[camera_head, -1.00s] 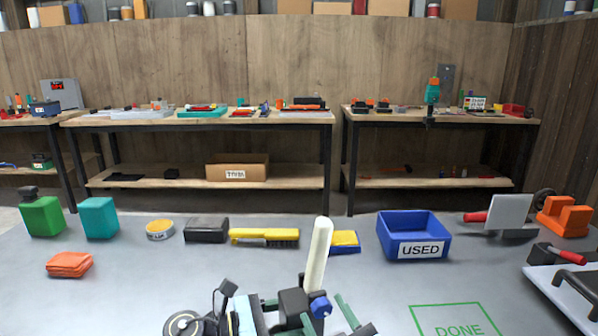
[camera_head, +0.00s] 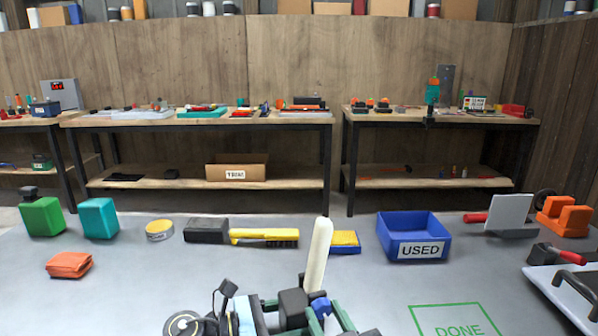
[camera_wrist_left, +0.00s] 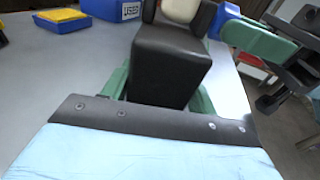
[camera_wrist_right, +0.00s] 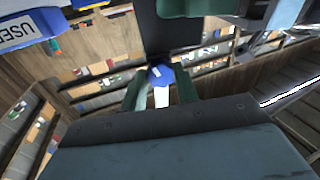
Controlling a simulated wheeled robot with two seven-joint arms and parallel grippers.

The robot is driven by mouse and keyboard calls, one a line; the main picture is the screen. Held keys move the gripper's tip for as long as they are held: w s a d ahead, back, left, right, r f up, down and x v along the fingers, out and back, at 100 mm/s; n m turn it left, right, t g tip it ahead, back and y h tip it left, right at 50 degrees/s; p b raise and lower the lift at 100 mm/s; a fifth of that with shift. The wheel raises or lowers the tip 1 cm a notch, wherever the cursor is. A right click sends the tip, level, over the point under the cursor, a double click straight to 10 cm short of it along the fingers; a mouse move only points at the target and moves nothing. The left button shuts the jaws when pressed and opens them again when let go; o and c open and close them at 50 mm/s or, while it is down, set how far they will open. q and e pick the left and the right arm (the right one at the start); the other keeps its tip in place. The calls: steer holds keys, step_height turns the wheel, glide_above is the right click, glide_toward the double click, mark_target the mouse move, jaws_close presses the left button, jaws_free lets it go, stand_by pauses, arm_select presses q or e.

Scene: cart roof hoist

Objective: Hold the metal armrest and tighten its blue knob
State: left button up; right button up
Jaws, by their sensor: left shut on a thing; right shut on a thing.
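The armrest shows in the head view as an upright, slightly tilted cream bar (camera_head: 317,258) on a black block (camera_head: 292,308). My left gripper (camera_head: 283,306) is shut on the black block, which stands between its green fingers in the left wrist view (camera_wrist_left: 168,68). The blue knob (camera_head: 321,306) is on the block's right side. My right gripper (camera_head: 327,317) is shut on the knob. In the right wrist view the blue knob (camera_wrist_right: 159,75) sits between the green fingertips, with a pale part below it. The armrest's lower end is hidden in the head view.
A blue USED bin (camera_head: 413,237) stands behind on the right. A green DONE square (camera_head: 450,318) is marked on the grey table. A tray (camera_head: 568,290) is at far right.

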arm_select(q)
steer(key=shift+r, duration=0.15)
arm_select(e)
steer(key=shift+m, duration=2.1)
steer(key=o, duration=0.9)
steer(key=shift+s, duration=0.1)
steer(key=v, duration=0.6)
